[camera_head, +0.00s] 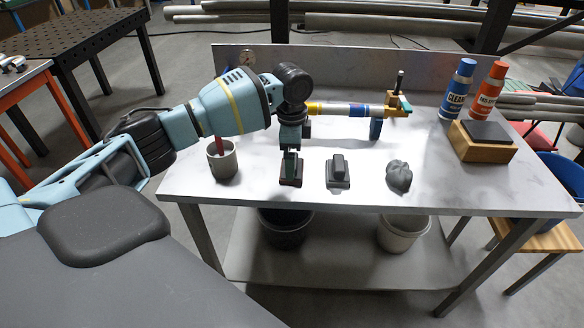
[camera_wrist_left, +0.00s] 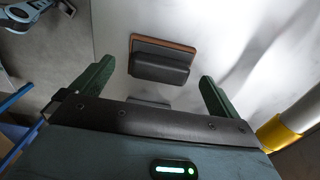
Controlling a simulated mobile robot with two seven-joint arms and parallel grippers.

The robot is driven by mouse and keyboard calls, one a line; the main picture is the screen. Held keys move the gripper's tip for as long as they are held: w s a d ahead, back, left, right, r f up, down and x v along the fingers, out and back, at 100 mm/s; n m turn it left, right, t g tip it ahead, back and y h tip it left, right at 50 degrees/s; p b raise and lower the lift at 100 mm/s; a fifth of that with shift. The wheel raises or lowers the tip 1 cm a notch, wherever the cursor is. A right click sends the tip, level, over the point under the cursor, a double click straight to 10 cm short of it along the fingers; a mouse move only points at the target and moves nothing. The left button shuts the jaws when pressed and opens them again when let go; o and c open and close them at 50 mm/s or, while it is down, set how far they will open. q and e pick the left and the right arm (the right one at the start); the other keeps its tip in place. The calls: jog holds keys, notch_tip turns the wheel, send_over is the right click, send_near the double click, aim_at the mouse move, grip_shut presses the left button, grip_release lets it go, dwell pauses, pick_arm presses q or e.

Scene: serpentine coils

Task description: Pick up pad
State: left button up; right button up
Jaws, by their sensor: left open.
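A dark pad with a raised grip and a reddish-brown base (camera_head: 291,181) lies on the metal workbench, directly below my left gripper (camera_head: 291,156). In the left wrist view the pad (camera_wrist_left: 161,62) shows ahead of the open fingers (camera_wrist_left: 155,88), roughly centred between them. The fingers are apart with nothing held between them; contact with the pad cannot be told. A similar all-grey pad (camera_head: 338,174) lies just right of it. My right gripper is not in view.
A grey crumpled lump (camera_head: 398,176) lies further right. A grey cup (camera_head: 222,160) stands left of the pad. Behind is a horizontal tube (camera_head: 345,109) on a stand. A wooden block (camera_head: 482,147) and two spray cans (camera_head: 458,89) are at the right. The bench front (camera_head: 360,203) is clear.

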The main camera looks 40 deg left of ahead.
pick_arm(q)
notch_tip(320, 180, down, 2)
jog(key=shift+f, duration=0.1)
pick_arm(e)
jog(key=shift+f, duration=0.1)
pick_arm(q)
jog(key=c, duration=1.1)
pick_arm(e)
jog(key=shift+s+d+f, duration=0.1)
pick_arm(q)
jog(key=shift+r, duration=0.7)
notch_tip(320, 180, up, 2)
jog(key=shift+r, duration=0.2)
jog(key=s+d+r+p, duration=0.1)
jog(key=s+d+p, duration=0.1)
jog(key=s+d, duration=0.7)
jog(key=s, duration=0.4)
jog(key=shift+d+r, duration=0.15)
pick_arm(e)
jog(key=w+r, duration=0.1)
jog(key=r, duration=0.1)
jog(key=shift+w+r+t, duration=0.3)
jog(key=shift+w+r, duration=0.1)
